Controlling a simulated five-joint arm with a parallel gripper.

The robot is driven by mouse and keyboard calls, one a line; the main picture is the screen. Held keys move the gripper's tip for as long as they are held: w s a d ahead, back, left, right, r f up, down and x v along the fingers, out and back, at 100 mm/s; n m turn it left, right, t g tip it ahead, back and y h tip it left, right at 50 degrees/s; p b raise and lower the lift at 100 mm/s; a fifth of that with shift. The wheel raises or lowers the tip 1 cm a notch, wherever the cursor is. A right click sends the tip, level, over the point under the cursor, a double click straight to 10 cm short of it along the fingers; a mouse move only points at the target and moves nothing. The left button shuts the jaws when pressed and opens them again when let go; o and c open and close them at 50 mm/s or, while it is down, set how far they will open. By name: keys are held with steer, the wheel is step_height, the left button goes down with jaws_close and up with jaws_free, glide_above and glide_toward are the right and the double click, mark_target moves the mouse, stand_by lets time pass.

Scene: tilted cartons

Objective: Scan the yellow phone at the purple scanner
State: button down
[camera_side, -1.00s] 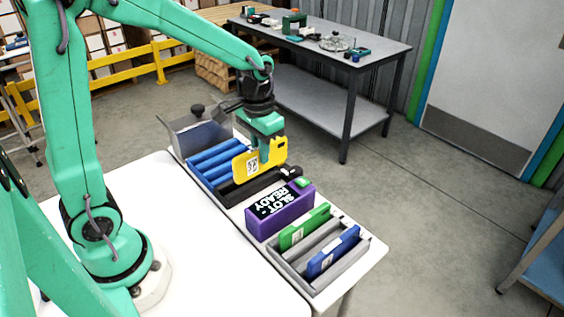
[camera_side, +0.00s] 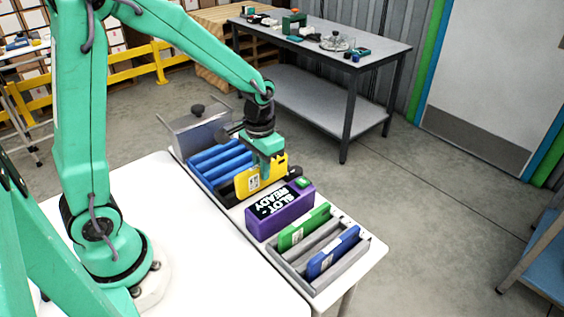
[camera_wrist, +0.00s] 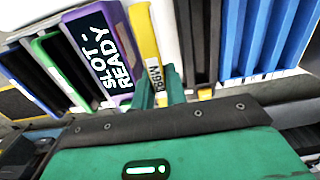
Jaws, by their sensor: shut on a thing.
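My gripper (camera_side: 268,162) is shut on the yellow phone (camera_side: 246,184), which carries a white label on its face. The phone is held upright, low, just behind and left of the purple scanner (camera_side: 282,210). The scanner's dark screen reads "SLOT - READY". In the wrist view the phone (camera_wrist: 146,45) stands between my gripper's fingers (camera_wrist: 160,95), close beside the scanner (camera_wrist: 122,42). A gap shows between phone and scanner at the top. I cannot tell whether the phone's lower edge touches anything.
A grey rack (camera_side: 318,286) in front of the scanner holds a green phone (camera_side: 303,228) and a blue phone (camera_side: 332,252). Behind stand a black holder (camera_side: 228,197), blue rollers (camera_side: 217,160) and a grey box (camera_side: 196,135). The white table (camera_side: 190,250) is clear on the left.

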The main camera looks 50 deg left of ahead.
mark_target(263, 186)
steer(key=shift+f, duration=1.95)
steer(key=shift+r, duration=3)
